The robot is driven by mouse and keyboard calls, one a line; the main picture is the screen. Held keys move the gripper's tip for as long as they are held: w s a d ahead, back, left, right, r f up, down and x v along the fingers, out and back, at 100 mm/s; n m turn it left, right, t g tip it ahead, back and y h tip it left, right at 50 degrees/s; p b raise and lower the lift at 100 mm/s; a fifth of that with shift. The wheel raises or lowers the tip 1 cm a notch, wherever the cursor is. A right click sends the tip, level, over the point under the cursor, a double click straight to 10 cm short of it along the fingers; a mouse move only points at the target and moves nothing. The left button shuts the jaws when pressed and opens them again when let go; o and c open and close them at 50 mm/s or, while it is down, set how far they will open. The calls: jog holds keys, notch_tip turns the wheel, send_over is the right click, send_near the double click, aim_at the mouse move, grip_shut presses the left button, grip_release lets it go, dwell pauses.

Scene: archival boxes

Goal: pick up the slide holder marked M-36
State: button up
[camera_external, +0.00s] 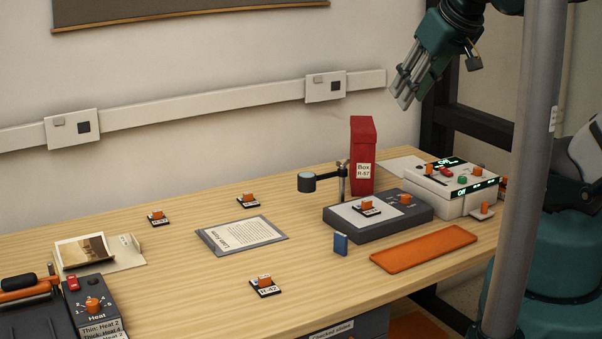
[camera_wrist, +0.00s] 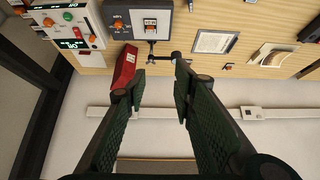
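Several small slide holders with orange grips and pale labels lie spread out. One reads R-42 (camera_external: 265,287) at the table's front. Two stand farther back, a left holder (camera_external: 158,218) and a middle holder (camera_external: 248,201). Another holder (camera_external: 367,208) sits on the light box and shows in the wrist view (camera_wrist: 150,25). One more holder (camera_external: 481,211) is at the right by the white device. I cannot read M-36 on any of them. My gripper (camera_external: 404,88) is high above the table's back right, empty, its fingers apart in the wrist view (camera_wrist: 158,70).
A red box (camera_external: 362,150) marked R-57 stands behind the dark light box (camera_external: 400,222), beside a magnifier (camera_external: 307,182) on a stand. A white control device (camera_external: 452,190), orange tray (camera_external: 424,249), blue block (camera_external: 341,244) and clipboard (camera_external: 242,235) lie around. The table's middle front is mostly clear.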

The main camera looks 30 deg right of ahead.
jog(key=n+g+b, duration=0.2)
jog(key=n+g, duration=0.5)
jog(key=n, duration=1)
send_over(248, 193)
notch_tip(248, 193, down, 28)
jog(key=shift+s+r, duration=0.1)
jog(key=shift+f, duration=0.4)
jog(key=shift+f, duration=1.3)
